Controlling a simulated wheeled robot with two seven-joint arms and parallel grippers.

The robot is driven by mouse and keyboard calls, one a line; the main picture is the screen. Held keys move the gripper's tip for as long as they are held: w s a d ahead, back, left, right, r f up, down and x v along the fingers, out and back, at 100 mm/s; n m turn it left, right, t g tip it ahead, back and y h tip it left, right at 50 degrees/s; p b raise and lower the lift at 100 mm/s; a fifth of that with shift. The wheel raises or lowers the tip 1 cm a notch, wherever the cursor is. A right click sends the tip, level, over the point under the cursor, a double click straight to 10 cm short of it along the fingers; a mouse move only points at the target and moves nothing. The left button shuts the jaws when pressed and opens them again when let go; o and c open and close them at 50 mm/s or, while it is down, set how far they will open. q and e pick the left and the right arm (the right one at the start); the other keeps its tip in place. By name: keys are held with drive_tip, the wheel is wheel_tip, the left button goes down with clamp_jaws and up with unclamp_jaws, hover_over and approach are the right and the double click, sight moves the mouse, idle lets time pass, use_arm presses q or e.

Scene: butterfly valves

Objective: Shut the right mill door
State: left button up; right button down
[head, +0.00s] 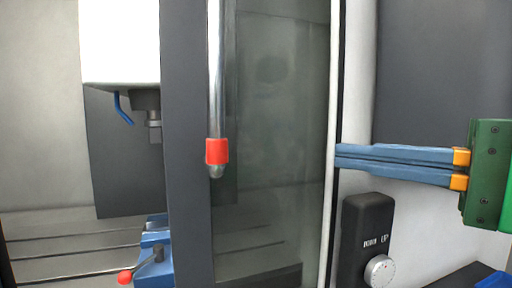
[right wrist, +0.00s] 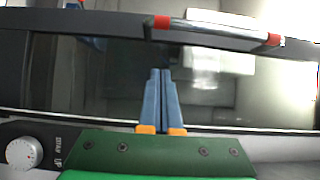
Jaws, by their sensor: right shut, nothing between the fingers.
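The right mill door (head: 281,120) has a dark frame, a glass pane and an upright silver handle (head: 215,80) with a red collar at its lower end. The door stands open, with the mill's inside showing to its left. My right gripper (head: 338,156) comes in from the right with its blue fingers together and empty. Its tips are at the door's right edge in the head view; I cannot tell whether they touch. In the right wrist view the fingers (right wrist: 159,72) point over the glass toward the handle (right wrist: 213,33), apart from it. My left gripper is out of view.
Inside the mill are a white spindle head (head: 120,42) with a blue nozzle, a slotted table (head: 70,250) and a blue vise (head: 155,262) with a red-tipped lever. A black control box with a dial (head: 379,271) sits below my right gripper's fingers.

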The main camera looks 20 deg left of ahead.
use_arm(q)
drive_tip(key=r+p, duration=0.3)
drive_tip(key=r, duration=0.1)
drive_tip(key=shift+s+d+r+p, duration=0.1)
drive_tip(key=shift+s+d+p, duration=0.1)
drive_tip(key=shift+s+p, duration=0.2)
use_arm(e)
drive_tip(key=w+a, duration=0.1)
drive_tip(key=a, duration=1.1)
drive_tip(key=shift+w, duration=0.2)
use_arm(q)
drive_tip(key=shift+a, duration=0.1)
